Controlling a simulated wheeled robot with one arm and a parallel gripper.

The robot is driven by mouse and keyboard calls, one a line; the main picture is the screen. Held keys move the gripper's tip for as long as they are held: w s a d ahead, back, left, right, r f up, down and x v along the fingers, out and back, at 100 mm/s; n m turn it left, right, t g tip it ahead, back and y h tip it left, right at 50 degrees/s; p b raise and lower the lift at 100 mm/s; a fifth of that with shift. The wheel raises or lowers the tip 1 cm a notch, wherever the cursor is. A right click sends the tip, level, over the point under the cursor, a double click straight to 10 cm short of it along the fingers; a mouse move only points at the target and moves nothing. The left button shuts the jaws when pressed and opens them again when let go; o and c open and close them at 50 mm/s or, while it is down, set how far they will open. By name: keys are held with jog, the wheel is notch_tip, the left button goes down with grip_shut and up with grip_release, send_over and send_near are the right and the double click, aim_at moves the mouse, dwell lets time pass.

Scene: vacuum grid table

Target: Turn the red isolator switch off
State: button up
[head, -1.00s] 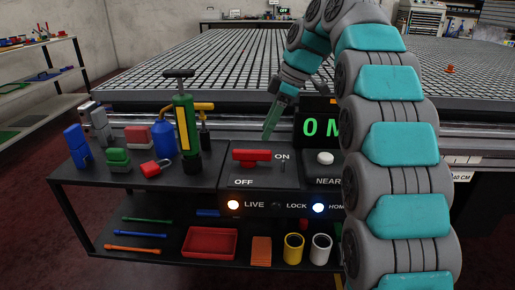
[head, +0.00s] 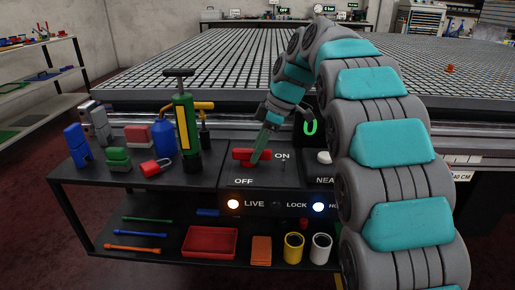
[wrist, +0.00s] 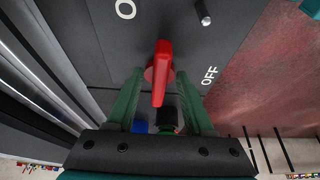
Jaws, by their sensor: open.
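The red isolator switch (head: 243,155) is a red handle on the dark control panel (head: 290,182), with ON printed to its upper right and OFF below it. The handle lies roughly sideways in the head view. My gripper (head: 260,150) has green fingers and reaches down at the handle's right part, covering some of it. In the wrist view the red switch (wrist: 160,75) stands between my open green fingers (wrist: 157,105), with OFF to its right and part of ON at upper left. I cannot tell whether a finger touches it.
Beside the switch is a small metal peg (wrist: 203,14). A white knob (head: 324,157) is to the right on the panel. The grid table (head: 200,60) is behind.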

aim_at(248, 161)
grip_shut()
